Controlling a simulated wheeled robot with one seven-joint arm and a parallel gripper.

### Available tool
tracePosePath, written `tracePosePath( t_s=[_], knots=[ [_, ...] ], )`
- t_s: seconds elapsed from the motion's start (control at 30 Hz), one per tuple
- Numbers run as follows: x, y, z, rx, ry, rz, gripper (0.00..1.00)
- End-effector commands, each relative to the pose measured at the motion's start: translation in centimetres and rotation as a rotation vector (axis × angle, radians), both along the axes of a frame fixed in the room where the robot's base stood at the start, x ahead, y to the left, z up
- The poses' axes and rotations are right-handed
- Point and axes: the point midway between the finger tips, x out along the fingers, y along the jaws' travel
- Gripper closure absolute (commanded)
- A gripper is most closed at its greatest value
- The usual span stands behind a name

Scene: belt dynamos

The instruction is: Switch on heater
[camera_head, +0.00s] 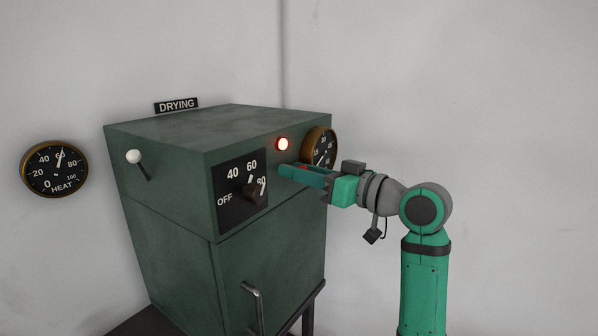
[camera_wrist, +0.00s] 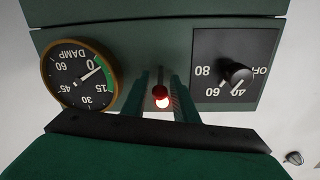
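The green cabinet (camera_head: 165,145) carries a black dial plate (camera_head: 229,212) marked OFF, 40, 60 and 80, with a dark knob (camera_head: 251,191); the knob shows in the wrist view (camera_wrist: 232,72). I cannot tell its setting surely. A small red knob (camera_wrist: 160,91) sits between my fingers in the wrist view. My gripper (camera_head: 286,171) reaches the cabinet front from the right, below the lamp. Its fingers (camera_wrist: 159,85) stand apart on either side of the red knob, with no clear contact.
A white-knobbed lever (camera_head: 134,157) is on the cabinet's left face. A HEAT gauge (camera_head: 54,168) hangs on the wall, needle near 60. A DAMP gauge (camera_wrist: 79,75) is beside my fingers, needle near its green band. A bar handle (camera_head: 254,305) juts from the lower front.

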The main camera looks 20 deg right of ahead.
Motion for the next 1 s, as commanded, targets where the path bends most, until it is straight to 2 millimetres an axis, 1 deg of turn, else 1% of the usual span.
tracePosePath(
  t_s=[0.2,0.23,0.33,0.53,0.8,1.0],
  knots=[
    [0.04,0.01,0.01,0.0,0.0,0.0,0.74],
    [0.03,0.01,0.01,0.0,0.0,0.0,0.76],
    [0.02,0.0,0.01,0.001,-0.001,0.0,1.0],
    [0.04,0.01,0.18,-0.009,0.009,-0.001,1.0],
    [0.19,0.08,0.7,-0.078,0.098,-0.002,1.0],
    [0.21,0.06,0.63,-0.087,0.115,-0.001,1.0]
  ],
)
